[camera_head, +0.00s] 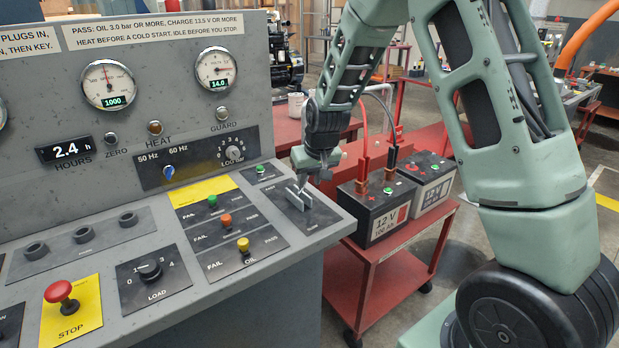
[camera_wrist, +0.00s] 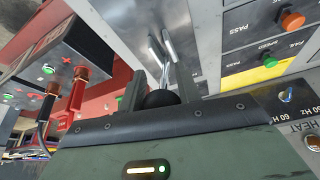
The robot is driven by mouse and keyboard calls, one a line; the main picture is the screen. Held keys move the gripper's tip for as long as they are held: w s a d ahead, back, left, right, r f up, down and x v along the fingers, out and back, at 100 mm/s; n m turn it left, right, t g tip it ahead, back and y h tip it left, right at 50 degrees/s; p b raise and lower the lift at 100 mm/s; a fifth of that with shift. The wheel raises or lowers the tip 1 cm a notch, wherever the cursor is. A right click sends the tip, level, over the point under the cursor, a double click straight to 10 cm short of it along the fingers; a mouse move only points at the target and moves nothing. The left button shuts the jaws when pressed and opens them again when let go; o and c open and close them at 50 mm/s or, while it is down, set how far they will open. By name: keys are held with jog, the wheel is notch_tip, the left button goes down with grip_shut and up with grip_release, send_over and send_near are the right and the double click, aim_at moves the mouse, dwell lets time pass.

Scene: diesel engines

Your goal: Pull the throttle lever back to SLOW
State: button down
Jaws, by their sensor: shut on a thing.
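The throttle lever stands on a dark plate (camera_head: 320,216) at the right end of the sloped console. Its slot has raised metal guide rails (camera_head: 298,198). My gripper (camera_head: 303,178) is over the top of the lever and hides the knob in the head view. In the wrist view, the lever's round black knob (camera_wrist: 160,98) sits between the fingers of my gripper (camera_wrist: 162,92), which are shut on it. The metal stem (camera_wrist: 166,72) runs from the knob to the rails. The plate's FAST and SLOW marks are too small to read surely.
The speed gauge (camera_head: 109,86) shows 1000, and the other gauge (camera_head: 216,70) shows 14.0. A red stop button (camera_head: 62,293) is at the front left. Two batteries (camera_head: 378,208) (camera_head: 427,181) with upright cable clamps stand on a red cart (camera_head: 388,282) right of the console.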

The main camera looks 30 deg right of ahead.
jog(key=shift+s+f, duration=0.15)
jog(key=shift+f, duration=0.1)
jog(key=c, duration=1)
grip_release()
jog(key=shift+a, duration=0.1)
jog(key=shift+r, duration=0.1)
jog(key=shift+r, duration=0.2)
jog(key=v, duration=0.5)
jog(key=b+v, duration=0.1)
jog(key=v, duration=1)
jog(key=shift+r, duration=0.5)
